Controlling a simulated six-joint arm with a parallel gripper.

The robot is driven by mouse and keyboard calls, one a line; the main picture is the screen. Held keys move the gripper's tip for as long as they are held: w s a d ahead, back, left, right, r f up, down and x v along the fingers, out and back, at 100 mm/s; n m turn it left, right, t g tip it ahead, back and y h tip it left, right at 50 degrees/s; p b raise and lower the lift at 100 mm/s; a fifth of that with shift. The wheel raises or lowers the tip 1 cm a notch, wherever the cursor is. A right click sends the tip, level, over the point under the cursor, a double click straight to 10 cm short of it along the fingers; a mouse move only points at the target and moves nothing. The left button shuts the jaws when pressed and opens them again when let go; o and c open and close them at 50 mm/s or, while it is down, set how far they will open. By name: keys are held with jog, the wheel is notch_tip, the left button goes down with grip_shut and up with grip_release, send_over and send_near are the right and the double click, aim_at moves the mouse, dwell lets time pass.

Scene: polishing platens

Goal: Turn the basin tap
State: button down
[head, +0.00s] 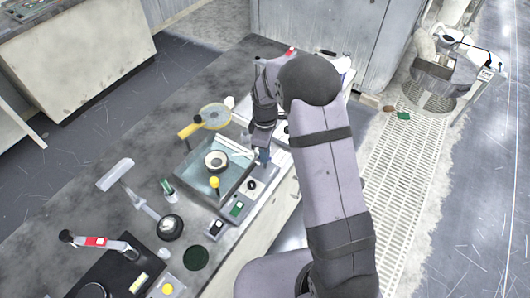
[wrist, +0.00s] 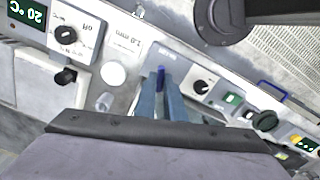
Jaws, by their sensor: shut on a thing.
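The basin (head: 186,178) is a shallow, clear-walled tray on the bench, with a round dark-and-white piece inside. My gripper (head: 262,158) points down at its right side, in front of a control strip. In the wrist view my gripper (wrist: 161,88) has its two blue-grey fingers close together on a small dark-blue piece (wrist: 161,74), which looks like the basin tap's handle. The fingers hide most of the tap, and its turn angle cannot be told.
A knob panel (wrist: 205,87) and a white round cap (wrist: 114,73) flank the fingers. A yellow-handled round tool (head: 190,130), a lamp-like arm (head: 116,174) and a black plate (head: 115,275) stand on the bench. A floor grating (head: 395,170) lies right.

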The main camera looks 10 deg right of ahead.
jog(key=shift+m, duration=1.8)
jog(key=c, duration=1.8)
grip_release()
jog(key=shift+c, duration=0.2)
jog(key=shift+r, duration=0.1)
jog(key=shift+r+b, duration=0.9)
jog(key=shift+r, duration=2.7)
